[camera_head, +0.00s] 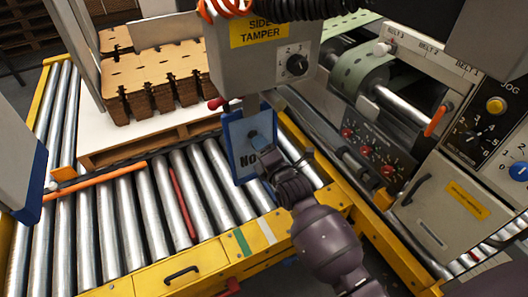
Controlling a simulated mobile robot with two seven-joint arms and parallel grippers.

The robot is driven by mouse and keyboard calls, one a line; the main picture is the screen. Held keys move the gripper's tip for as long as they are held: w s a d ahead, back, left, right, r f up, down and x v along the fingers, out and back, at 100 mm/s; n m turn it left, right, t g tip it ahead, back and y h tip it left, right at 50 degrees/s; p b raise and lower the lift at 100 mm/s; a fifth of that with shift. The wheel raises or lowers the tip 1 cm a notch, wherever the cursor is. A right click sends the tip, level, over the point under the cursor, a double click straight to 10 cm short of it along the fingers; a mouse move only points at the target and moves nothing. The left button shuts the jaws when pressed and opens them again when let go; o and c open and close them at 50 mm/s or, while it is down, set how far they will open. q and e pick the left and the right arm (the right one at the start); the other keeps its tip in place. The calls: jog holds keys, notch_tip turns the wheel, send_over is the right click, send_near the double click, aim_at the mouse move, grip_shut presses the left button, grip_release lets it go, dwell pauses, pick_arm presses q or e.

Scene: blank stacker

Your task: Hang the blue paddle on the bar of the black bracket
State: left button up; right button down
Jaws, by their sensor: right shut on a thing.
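The blue paddle (238,140) hangs upright below the grey side tamper box, with a pale blue face, a darker blue edge and dark lettering, partly covered. My right gripper (272,166) is at the paddle's lower right and shut on it. Its fingertips are partly hidden, so the exact grip is hard to see. The paddle's top is close under the box, near a short red-tipped piece (216,103). I cannot clearly make out the black bracket or its bar, or whether the paddle touches it. My left gripper is not in view.
The side tamper box (262,66) is directly above. Brown stacked blanks (150,80) sit on a pallet at the left. The roller conveyor (140,215) with its yellow frame lies below. A control panel (485,130) and a grey cabinet (440,205) stand close on the right.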

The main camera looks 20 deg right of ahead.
pick_arm(q)
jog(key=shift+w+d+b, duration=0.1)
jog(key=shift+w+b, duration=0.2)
jog(key=shift+b, duration=0.1)
pick_arm(e)
jog(key=shift+w+f, duration=0.15)
jog(key=shift+f, duration=0.85)
